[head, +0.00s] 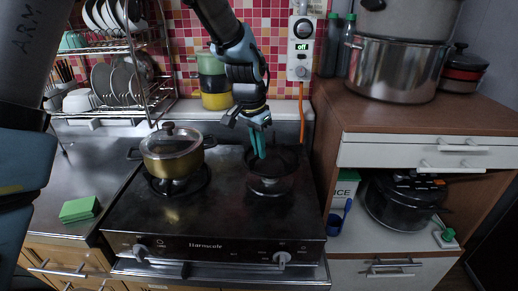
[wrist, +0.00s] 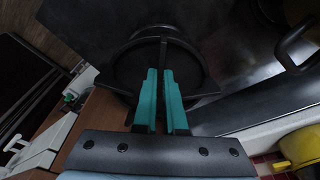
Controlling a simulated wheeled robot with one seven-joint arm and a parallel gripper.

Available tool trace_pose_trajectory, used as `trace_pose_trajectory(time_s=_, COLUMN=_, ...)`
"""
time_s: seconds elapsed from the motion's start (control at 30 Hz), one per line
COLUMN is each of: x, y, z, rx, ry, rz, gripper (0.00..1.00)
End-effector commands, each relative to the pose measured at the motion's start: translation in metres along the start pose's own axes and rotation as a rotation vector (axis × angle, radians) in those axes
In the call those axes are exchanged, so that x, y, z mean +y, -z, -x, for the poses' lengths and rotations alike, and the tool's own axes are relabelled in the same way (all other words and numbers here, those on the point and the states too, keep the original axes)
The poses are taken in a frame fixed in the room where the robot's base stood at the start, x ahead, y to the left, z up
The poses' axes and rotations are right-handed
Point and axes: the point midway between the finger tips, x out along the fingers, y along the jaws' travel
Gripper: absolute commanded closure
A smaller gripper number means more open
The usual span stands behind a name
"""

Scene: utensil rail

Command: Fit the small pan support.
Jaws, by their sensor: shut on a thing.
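The small pan support (head: 284,160) is a dark ring with thin arms, over the right burner of the black stove (head: 215,215). In the wrist view the pan support (wrist: 206,92) fills the upper middle, its prongs reaching outward. My gripper (head: 258,146) points down from above, its teal fingers (wrist: 162,75) shut on one thin dark arm of the support. The burner beneath is mostly hidden and dark. I cannot tell whether the support touches the stove or hangs just above it.
A yellow lidded pot (head: 171,155) stands on the left burner. A green sponge (head: 80,208) lies on the left counter. A wooden cabinet (head: 330,125) with a large steel pot (head: 395,70) stands close on the right. A dish rack (head: 125,95) and stacked pots (head: 213,83) are behind.

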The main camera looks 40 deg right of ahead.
Motion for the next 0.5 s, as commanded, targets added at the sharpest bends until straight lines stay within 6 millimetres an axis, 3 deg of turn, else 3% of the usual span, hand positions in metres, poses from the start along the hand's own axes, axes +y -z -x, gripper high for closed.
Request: trace_pose_trajectory(time_s=0.5, x=0.0, y=-0.0022, z=-0.0053, rx=0.003, ry=0.007, rz=-0.003, gripper=1.0)
